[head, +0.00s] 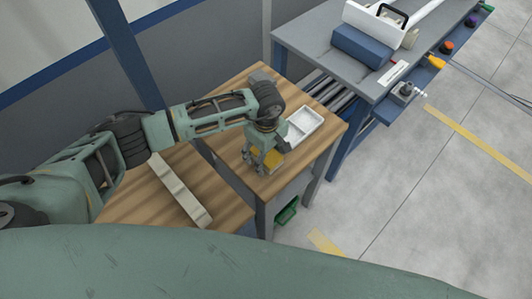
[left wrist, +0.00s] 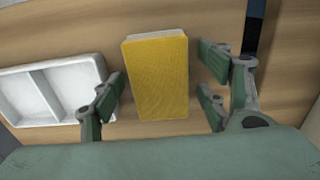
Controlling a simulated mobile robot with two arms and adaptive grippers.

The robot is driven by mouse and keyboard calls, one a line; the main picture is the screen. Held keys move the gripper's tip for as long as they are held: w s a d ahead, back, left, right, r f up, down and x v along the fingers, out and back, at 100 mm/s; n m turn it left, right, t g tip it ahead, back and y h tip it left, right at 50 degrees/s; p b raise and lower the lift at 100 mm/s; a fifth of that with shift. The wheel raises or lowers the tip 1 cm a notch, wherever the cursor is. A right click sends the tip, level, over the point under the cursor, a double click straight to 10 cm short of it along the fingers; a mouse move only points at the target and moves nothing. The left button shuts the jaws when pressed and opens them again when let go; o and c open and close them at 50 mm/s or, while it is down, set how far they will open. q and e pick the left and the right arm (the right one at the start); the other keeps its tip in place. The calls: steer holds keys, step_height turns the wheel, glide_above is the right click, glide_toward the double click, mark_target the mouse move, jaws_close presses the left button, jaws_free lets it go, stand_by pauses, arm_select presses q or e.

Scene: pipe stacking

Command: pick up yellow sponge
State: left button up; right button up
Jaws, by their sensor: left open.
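The yellow sponge (left wrist: 157,80) lies on the wooden table, with a pale edge showing at its top in the left wrist view. In the head view the sponge (head: 270,160) is partly covered by my left gripper (head: 262,170), which is over it and points down. In the left wrist view my left gripper (left wrist: 162,98) is open, with fingers on both sides of the sponge and visible gaps between them and it. The sponge is free of the fingers. My right gripper is not seen.
A white divided tray (head: 303,126) sits beside the sponge; it also shows in the left wrist view (left wrist: 62,125). A long pale bar (head: 180,190) lies on the wooden table (head: 237,215). A grey bench (head: 310,42) with a blue box (head: 362,46) stands behind.

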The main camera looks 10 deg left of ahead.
arm_select(q)
steer(key=shift+d, duration=0.1)
steer(key=shift+c, duration=1.1)
steer(key=c, duration=0.9)
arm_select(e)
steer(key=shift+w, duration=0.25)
